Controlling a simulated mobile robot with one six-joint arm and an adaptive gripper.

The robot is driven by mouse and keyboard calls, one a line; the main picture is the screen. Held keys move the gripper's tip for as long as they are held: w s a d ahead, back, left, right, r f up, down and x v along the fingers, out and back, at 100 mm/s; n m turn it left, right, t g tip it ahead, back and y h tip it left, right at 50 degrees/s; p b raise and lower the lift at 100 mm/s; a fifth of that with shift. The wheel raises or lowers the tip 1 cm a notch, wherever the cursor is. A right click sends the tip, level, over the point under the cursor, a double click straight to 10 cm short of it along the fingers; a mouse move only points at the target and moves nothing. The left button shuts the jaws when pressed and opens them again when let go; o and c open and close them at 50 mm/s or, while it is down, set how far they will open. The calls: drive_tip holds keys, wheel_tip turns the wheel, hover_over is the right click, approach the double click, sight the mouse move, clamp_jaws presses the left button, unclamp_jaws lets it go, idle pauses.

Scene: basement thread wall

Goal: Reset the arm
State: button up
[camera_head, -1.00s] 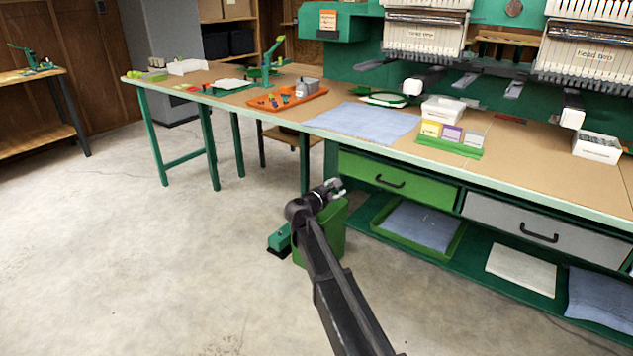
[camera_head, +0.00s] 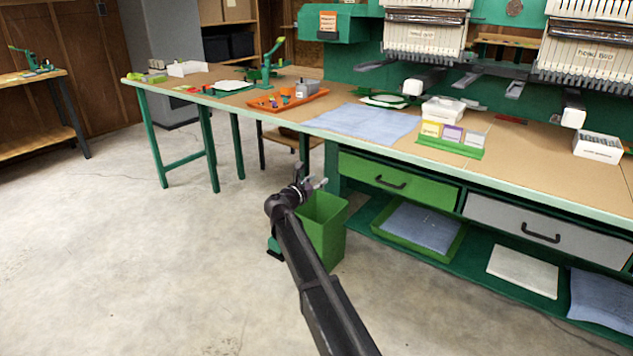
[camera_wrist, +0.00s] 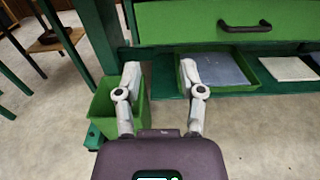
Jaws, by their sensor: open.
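My gripper (camera_head: 314,186) is in front of the long workbench, below its top and just above and beside the green bin (camera_head: 325,240). In the wrist view my gripper (camera_wrist: 160,75) is open, with its two fingers apart and nothing between them. The green bin (camera_wrist: 107,115) shows behind and left of the left finger there. In the head view my arm reaches up from the bottom edge and covers part of the bin's left side.
The workbench (camera_head: 515,170) holds a blue cloth (camera_head: 365,121), an orange tray (camera_head: 262,104) and a card stand (camera_head: 450,146). Under it are a green drawer (camera_head: 390,182), a grey drawer (camera_head: 545,225) and a low shelf with a green tray (camera_head: 395,236). The floor at left is clear.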

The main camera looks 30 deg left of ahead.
idle(0.7)
drive_tip(key=s+d+f+m+g+h, duration=0.1)
drive_tip(key=d+f+m+g, duration=0.4)
drive_tip(key=d, duration=0.8)
drive_tip(key=s+d+f+m+g+h+p, duration=0.15)
drive_tip(key=d+m, duration=0.45)
drive_tip(key=d, duration=0.8)
drive_tip(key=d+f+m+g+h, duration=0.2)
drive_tip(key=d+f+m+g, duration=0.3)
drive_tip(key=d, duration=0.8)
drive_tip(key=s+d+f+m+g+y, duration=0.2)
drive_tip(key=s+d+m+g+y, duration=0.15)
drive_tip(key=s+d+m, duration=0.75)
drive_tip(key=s+d+f+m+g+y, duration=0.35)
drive_tip(key=s+d+m, duration=0.35)
drive_tip(key=s+d, duration=0.45)
wheel_tip(320, 180, up, 39)
drive_tip(key=s+a+p, duration=0.1)
drive_tip(key=p, duration=3.7)
drive_tip(key=shift+a+f+t+p, duration=0.2)
drive_tip(key=shift+a+t+p, duration=0.15)
drive_tip(key=shift+a, duration=0.05)
